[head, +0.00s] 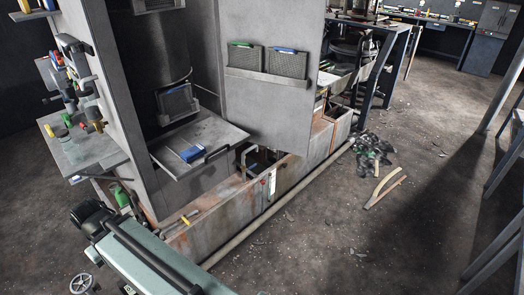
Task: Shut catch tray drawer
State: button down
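The catch tray drawer appears to be the flat grey tray (222,133) at the middle left in the head view. It sticks out from the tall grey machine housing, above the rusty base. I cannot make out my gripper in this view.
A rusty trough-like base (210,228) runs below the tray, with a long pipe (270,213) along the floor. A teal machine with a black bar (165,262) stands at the front left. Debris (372,148) and wooden strips (385,190) lie right; the floor between is mostly open.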

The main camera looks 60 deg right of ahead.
aim_at(218, 136)
jog(key=z, duration=0.3)
jog(key=i, duration=1)
jog(key=u, duration=0.05)
